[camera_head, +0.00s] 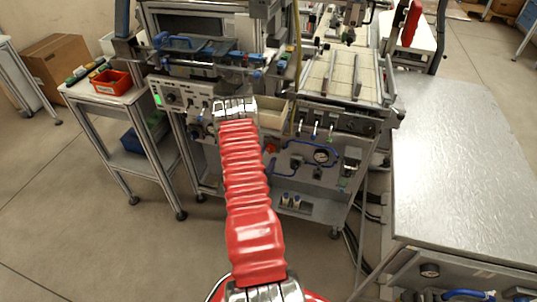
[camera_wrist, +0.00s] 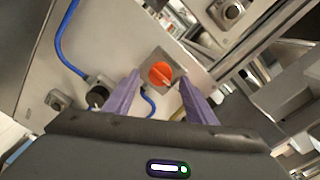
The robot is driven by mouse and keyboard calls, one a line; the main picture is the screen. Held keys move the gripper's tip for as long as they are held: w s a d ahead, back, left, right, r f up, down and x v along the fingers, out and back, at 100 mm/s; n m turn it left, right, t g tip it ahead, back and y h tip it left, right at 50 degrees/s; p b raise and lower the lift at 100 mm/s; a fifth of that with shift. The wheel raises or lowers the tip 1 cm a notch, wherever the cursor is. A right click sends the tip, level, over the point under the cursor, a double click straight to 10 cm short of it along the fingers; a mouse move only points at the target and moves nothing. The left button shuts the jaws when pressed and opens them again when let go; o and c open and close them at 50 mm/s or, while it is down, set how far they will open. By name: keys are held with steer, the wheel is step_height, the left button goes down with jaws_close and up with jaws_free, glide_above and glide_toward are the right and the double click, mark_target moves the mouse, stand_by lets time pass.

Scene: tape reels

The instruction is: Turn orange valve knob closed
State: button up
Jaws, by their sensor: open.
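The orange valve knob (camera_wrist: 161,75) is round with a pale bar or slot across it. It sits on a square metal plate on a light panel in the wrist view. My gripper (camera_wrist: 160,90) is open, its two purple fingers spread with the knob between and beyond their tips in the picture. I cannot tell the exact gap, but the fingers do not visibly touch the knob. In the head view, an orange-red spot (camera_head: 270,148) shows on the machine's front just right of my red arm, possibly the same knob. My gripper is hidden there behind the arm's end.
A blue hose (camera_wrist: 62,45) curves left of the knob, near a black round fitting (camera_wrist: 97,96). In the head view, a round gauge (camera_head: 321,156) and blue hoses sit on the machine front. A metal table (camera_head: 465,160) stands right, a small cart with a red bin (camera_head: 111,82) left.

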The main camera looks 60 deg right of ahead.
steer(key=shift+w+d, duration=0.15)
steer(key=shift+d, duration=0.9)
steer(key=shift+c, duration=0.5)
steer(key=c, duration=0.9)
